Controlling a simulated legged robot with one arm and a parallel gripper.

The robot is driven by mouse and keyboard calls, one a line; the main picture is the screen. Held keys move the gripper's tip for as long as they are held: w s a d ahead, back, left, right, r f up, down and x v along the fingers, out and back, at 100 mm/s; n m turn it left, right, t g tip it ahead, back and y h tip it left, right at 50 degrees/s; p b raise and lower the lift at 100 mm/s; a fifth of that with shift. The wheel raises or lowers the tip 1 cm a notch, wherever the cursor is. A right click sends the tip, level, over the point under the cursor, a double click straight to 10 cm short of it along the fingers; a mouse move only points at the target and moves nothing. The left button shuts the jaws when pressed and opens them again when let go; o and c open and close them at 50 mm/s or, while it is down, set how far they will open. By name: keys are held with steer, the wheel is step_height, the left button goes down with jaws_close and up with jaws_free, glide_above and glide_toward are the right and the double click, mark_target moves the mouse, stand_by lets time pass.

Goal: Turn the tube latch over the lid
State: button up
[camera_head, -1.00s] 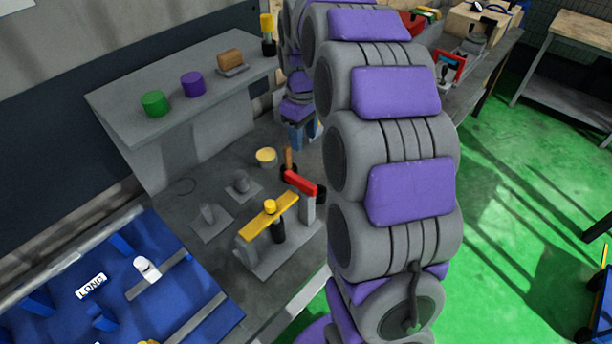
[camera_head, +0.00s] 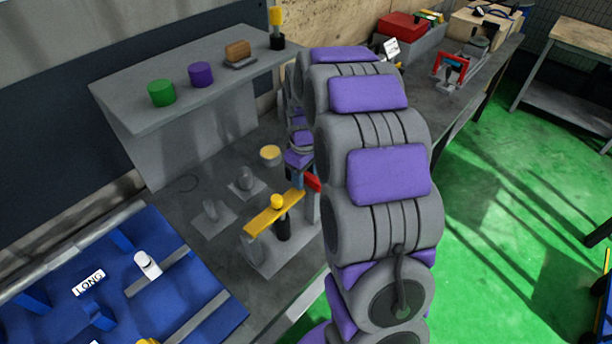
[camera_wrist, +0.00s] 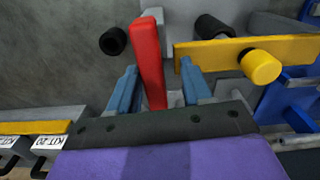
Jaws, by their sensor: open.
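A red bar (camera_wrist: 148,60), which looks like the latch, stands between the two blue fingers of my open gripper (camera_wrist: 158,68) in the wrist view. A gap shows on the right; contact on the left is unclear. In the head view only a bit of the red bar (camera_head: 313,183) shows beside my arm, above a grey fixture base (camera_head: 270,262). A yellow bar with a yellow knob (camera_head: 277,201) lies across that fixture; in the wrist view this yellow bar (camera_wrist: 215,53) is to the right of the fingers. I cannot tell which part is the lid.
Dark cylinders (camera_wrist: 113,41) stand near the red bar. A yellow-topped pot (camera_head: 270,153) and grey stands (camera_head: 246,183) are on the bench. A blue tray (camera_head: 180,300) is at lower left. A raised shelf (camera_head: 130,115) holds green and purple cylinders. Green floor lies right.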

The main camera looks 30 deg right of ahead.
steer(key=shift+a, duration=0.15)
steer(key=shift+d+f, duration=0.15)
steer(key=shift+d, duration=0.7)
steer(key=shift+c, duration=2)
steer(key=shift+a, duration=0.45)
steer(key=c, duration=0.4)
steer(key=shift+d, duration=0.1)
jaws_close()
